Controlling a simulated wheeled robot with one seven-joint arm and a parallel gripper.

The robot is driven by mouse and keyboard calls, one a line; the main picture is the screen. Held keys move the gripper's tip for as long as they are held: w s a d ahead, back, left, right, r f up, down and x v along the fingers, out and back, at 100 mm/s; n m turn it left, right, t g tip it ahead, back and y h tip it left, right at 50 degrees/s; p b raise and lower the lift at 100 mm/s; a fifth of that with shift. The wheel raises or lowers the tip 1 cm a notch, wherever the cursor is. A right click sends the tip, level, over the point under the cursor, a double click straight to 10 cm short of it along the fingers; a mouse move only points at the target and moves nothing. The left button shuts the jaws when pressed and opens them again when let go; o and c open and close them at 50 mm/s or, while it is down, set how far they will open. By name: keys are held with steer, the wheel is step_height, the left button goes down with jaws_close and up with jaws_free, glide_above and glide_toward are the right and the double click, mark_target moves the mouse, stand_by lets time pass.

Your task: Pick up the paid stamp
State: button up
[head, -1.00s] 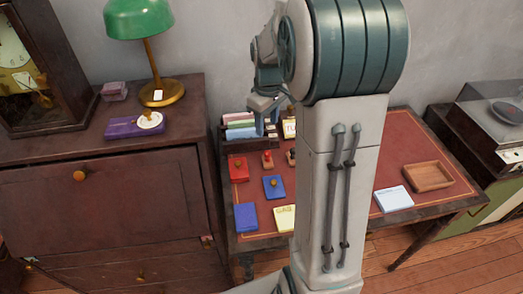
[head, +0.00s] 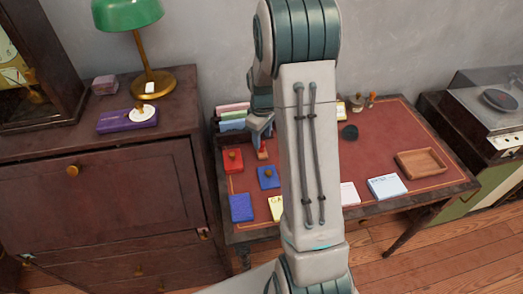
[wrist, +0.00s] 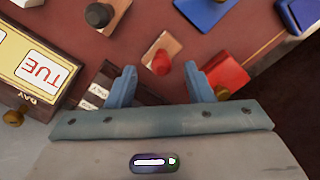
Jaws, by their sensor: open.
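A stamp with a red knob on a wooden block (wrist: 163,62) lies ahead between my fingers in the wrist view; no wording on it is readable. In the head view its wooden block (head: 263,155) shows just below my gripper (head: 259,133), partly hidden by it. My gripper (wrist: 160,78) is open and empty, with one blue finger on each side of the red knob. I cannot tell whether either finger touches it. Another stamp with a black knob (wrist: 100,14) is at the top left of the wrist view. Which stamp reads "paid" does not show.
A red box (head: 233,161) and a blue box (head: 268,177) sit close to the stamp. The day calendar (wrist: 30,68) and a file holder (head: 232,117) stand nearby.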

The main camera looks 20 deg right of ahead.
mark_target(262, 142)
steer(key=shift+a+f, duration=0.1)
steer(key=shift+f, duration=1.75)
jaws_close()
steer(key=shift+r, duration=0.45)
steer(key=r, duration=0.2)
steer(key=s+r, duration=0.1)
steer(key=r, duration=0.1)
steer(key=shift+d, duration=0.25)
steer(key=s+d+r+b, duration=0.1)
steer(key=s+d+r, duration=0.3)
steer(key=s, duration=0.5)
step_height(262, 142, up, 2)
steer(key=shift+s+d+r, duration=0.1)
steer(key=shift+s+d, duration=0.1)
steer(key=shift+d, duration=0.2)
